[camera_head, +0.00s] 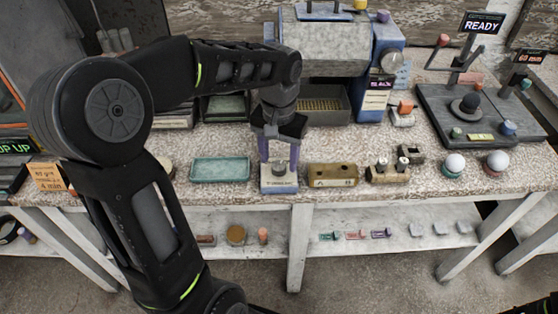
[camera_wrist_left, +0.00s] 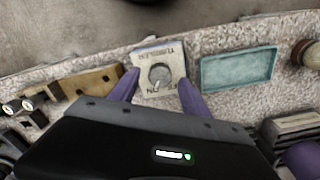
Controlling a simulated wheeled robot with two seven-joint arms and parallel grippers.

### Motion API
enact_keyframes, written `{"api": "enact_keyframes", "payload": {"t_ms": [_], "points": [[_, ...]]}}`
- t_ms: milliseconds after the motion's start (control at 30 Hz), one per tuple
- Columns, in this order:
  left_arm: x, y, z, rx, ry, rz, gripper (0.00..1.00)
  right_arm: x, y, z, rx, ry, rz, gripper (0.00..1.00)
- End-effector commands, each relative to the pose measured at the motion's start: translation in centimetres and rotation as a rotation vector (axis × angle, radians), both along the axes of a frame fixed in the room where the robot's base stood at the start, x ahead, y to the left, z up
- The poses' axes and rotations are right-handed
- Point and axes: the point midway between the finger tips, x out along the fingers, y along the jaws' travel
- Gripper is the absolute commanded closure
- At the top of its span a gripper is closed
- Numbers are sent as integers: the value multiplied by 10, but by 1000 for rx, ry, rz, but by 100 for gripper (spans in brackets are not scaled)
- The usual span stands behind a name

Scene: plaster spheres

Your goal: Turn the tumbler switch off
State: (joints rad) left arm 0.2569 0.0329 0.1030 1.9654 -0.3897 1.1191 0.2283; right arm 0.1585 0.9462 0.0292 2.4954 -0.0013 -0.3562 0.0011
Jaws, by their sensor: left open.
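The tumbler switch is a small pale box with a blue lower edge (camera_head: 279,187), near the table's front edge. In the left wrist view its top (camera_wrist_left: 173,53) carries a round grey knob (camera_wrist_left: 160,75) with a pale pointer mark. Printed lettering appears upside down there, with "ON" partly readable near the purple fingers. My left gripper (camera_head: 279,162) points down over the switch. In the left wrist view its open fingers (camera_wrist_left: 159,83) lie on either side of the knob, apart from it. I cannot tell how high the fingertips are. My right gripper is not in view.
A teal tray (camera_head: 220,169) lies left of the switch and a brass-coloured box (camera_head: 333,175) lies to its right. A grey and blue machine (camera_head: 388,62) stands behind. Two white spheres (camera_head: 455,162) (camera_head: 497,160) rest on stands farther right. A lower shelf holds small items.

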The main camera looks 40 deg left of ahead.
Motion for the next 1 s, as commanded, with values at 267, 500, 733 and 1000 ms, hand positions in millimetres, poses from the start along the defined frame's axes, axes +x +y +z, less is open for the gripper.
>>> {"api": "enact_keyframes", "payload": {"t_ms": [267,500,733,1000], "points": [[0,0,-19,0,0,-1,45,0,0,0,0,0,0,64],[0,0,-18,0,0,-1,49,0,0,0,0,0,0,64],[0,0,-18,0,-1,-1,68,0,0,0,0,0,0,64],[0,0,-18,0,0,-1,90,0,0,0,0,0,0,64]]}}
